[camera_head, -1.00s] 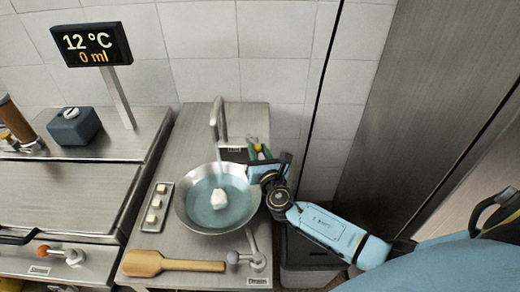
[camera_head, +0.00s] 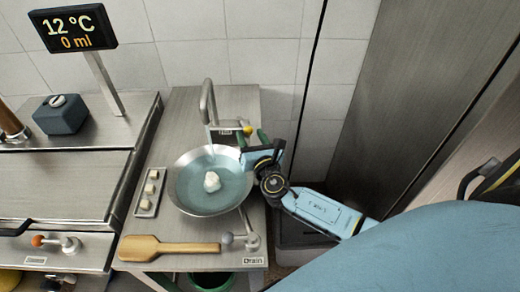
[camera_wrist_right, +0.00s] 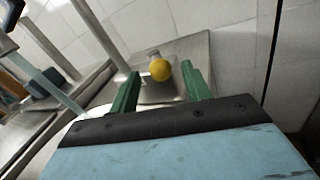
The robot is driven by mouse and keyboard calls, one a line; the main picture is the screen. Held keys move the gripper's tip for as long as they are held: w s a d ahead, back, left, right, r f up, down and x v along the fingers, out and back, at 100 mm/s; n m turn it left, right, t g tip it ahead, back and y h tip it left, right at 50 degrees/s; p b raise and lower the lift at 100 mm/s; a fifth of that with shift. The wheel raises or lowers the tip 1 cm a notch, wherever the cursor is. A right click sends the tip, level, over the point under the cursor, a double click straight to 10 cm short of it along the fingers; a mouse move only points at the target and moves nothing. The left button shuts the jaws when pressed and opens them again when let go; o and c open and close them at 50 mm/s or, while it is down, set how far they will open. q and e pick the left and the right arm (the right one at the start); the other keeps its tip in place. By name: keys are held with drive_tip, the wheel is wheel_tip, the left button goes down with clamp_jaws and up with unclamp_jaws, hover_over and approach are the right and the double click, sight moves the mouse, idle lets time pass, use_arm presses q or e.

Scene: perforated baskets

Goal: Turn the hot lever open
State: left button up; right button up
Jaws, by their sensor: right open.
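The hot lever shows as a yellow ball knob (camera_head: 247,130) behind the pan, to the right of the tap (camera_head: 207,103). In the right wrist view the knob (camera_wrist_right: 160,69) is seen ahead, between and beyond the green fingertips. My right gripper (camera_wrist_right: 159,88) is open, with nothing between its fingers. In the head view it (camera_head: 252,141) is just right of the pan, close to the knob; contact with the lever cannot be made out. My left gripper is out of view.
A pan (camera_head: 190,202) of water holding a white lump sits under the tap. A wooden paddle (camera_head: 165,248), a small tray of white cubes (camera_head: 140,207) and the drain lever (camera_head: 238,240) are around it. The display (camera_head: 73,29) reads 12 °C and 0 ml.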

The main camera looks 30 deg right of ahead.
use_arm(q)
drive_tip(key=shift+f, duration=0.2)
use_arm(e)
drive_tip(key=v, duration=1.1)
drive_tip(key=shift+s, duration=0.4)
drive_tip(key=shift+a, duration=0.1)
